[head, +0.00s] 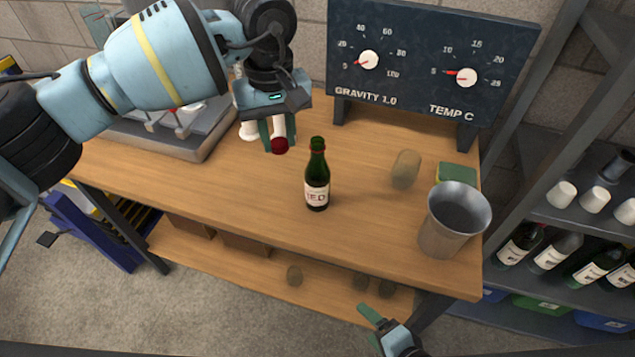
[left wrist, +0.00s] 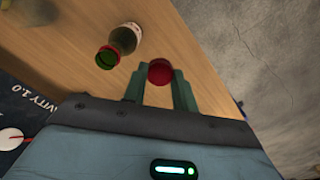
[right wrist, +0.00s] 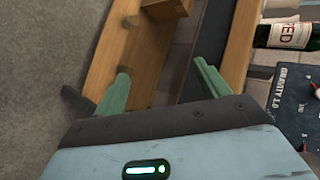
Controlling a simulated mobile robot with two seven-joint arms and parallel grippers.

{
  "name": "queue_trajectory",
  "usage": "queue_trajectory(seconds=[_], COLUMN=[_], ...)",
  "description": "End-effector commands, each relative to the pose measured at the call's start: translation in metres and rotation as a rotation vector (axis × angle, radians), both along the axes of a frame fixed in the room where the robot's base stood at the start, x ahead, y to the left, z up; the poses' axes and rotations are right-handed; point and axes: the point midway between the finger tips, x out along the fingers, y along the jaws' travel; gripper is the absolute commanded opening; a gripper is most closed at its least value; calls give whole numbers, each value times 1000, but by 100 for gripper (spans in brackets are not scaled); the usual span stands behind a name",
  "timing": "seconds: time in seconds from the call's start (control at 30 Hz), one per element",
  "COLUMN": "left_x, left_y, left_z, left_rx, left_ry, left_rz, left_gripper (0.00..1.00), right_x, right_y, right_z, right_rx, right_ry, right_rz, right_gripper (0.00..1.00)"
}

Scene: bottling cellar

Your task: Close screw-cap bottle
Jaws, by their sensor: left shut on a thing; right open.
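A dark green bottle (head: 317,178) with a red-ringed neck and a white label stands upright and uncapped on the wooden bench. Its open mouth also shows in the left wrist view (left wrist: 107,57). My left gripper (head: 279,138) is shut on a dark red screw cap (head: 280,145), held up to the left of the bottle's neck and apart from it. The cap sits between the fingertips in the left wrist view (left wrist: 160,72). My right gripper (head: 370,325) is open and empty, low in front of the bench; its spread fingers show in the right wrist view (right wrist: 160,85).
A metal bucket (head: 439,236) stands at the bench's right end, with a glass (head: 405,169) and a green-yellow sponge (head: 456,174) behind it. A gauge panel (head: 425,65) stands at the back. A grey machine (head: 200,140) occupies the left. Bench around the bottle is clear.

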Motion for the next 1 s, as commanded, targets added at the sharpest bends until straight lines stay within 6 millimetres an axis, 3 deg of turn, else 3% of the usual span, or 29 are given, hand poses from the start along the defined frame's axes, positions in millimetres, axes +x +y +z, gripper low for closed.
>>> queue_trajectory(seconds=[0.03,0.1,0.33,0.7,1.0], left_x=[8,15,28,30,30], left_y=[-15,-29,-64,-65,-67], left_z=[14,27,60,61,63], left_rx=[4,7,16,16,16], left_ry=[-9,-12,-31,-29,-30], left_rz=[23,54,136,146,149], left_gripper=[7,7,7,7,7], right_x=[17,32,67,139,170], right_y=[9,20,45,64,65], right_z=[15,30,71,120,144], right_rx=[103,236,567,1219,1556], right_ry=[9,40,138,232,309], right_rz=[-46,-103,-214,-464,-557], right_gripper=[74,74,74,74,74])
